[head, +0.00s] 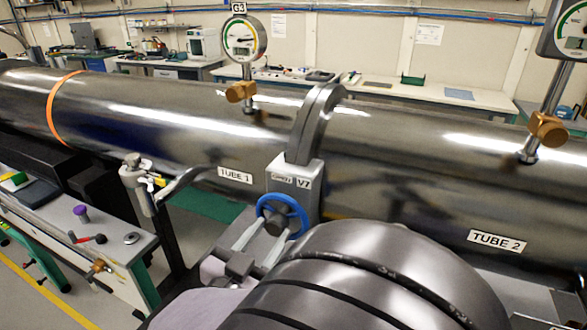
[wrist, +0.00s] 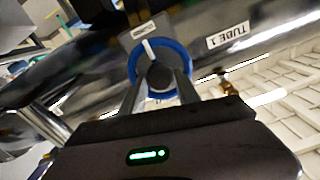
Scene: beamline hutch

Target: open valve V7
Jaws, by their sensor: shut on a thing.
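Valve V7 (head: 302,183) is a grey block with a "V7" label, set at the flange between the two tubes. Its blue handwheel (head: 299,211) faces me, and it also shows in the wrist view (wrist: 186,72) as a blue ring around a dark hub with a white mark near the top. My gripper (head: 268,234) is at the wheel, with one finger on each side of the hub, and is shut on the wheel. In the wrist view my gripper (wrist: 162,95) reaches the lower part of the ring. The exact contact is partly hidden. A small plate beside the V7 label is too small to read surely.
TUBE 1 (head: 150,115) runs left and TUBE 2 (head: 430,165) right. Gauge G3 (head: 240,38) stands above TUBE 1, another gauge (head: 570,30) above TUBE 2. A metal fitting with a pipe (head: 140,183) is left of the valve. A bench with tools (head: 75,245) is at lower left.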

